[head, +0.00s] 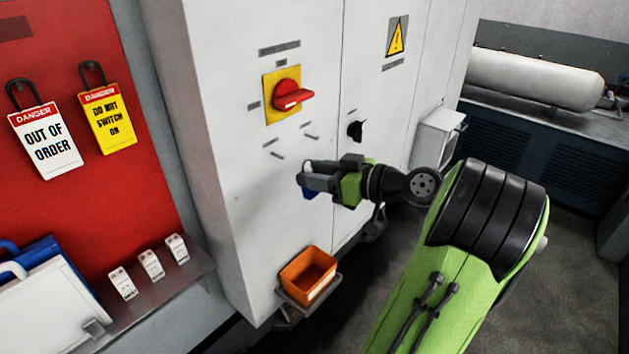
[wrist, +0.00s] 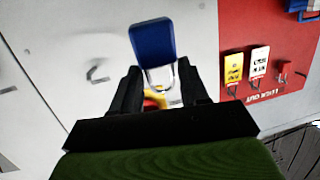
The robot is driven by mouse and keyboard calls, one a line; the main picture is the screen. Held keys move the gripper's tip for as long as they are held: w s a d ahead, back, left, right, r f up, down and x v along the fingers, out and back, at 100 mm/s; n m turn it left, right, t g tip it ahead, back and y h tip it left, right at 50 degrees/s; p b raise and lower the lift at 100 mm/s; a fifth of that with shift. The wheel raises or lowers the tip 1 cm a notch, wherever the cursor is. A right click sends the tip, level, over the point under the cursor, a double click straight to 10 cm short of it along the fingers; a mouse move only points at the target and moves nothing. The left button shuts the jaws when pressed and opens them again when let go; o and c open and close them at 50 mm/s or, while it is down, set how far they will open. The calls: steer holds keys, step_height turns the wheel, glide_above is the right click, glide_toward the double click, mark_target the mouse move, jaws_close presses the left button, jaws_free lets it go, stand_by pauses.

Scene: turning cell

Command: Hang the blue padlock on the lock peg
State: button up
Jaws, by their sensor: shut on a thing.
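My gripper (head: 306,174) is in front of the grey cabinet, below the pegs. It is shut on the blue padlock (wrist: 152,42), whose blue body shows beyond the fingertips in the wrist view. Its metal shackle lies between the fingers (wrist: 161,76). In the head view only a bit of the padlock (head: 309,193) shows under the fingers. Two thin pegs stick out of the cabinet front, a left one (head: 278,155) and a right one (head: 311,137). Their labels are too small to read, so I cannot tell which is the lock peg. The padlock appears apart from both.
A red rotary switch (head: 288,95) on a yellow plate sits above the pegs. A black knob (head: 356,130) is to their right. An orange bin (head: 308,277) stands low in front of the cabinet. A red board (head: 90,180) with danger tags is at the left.

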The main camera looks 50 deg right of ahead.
steer(key=shift+w+d+f, duration=0.1)
steer(key=shift+w+d, duration=0.1)
steer(key=shift+w, duration=0.8)
steer(key=shift+d+r+p+x, duration=0.15)
steer(key=shift+p+x, duration=0.3)
steer(key=shift+x, duration=0.8)
steer(key=shift+d+r+p+x, duration=0.1)
steer(key=shift+p+x, duration=0.3)
steer(key=shift+x, duration=0.9)
steer(key=shift+w+f+b, duration=0.6)
steer(key=shift+w+b, duration=0.15)
steer(key=shift+b, duration=0.15)
steer(key=o, duration=1.2)
steer(key=shift+c, duration=0.2)
steer(key=p+v, duration=0.1)
steer(key=v, duration=1.5)
steer(key=shift+r, duration=0.15)
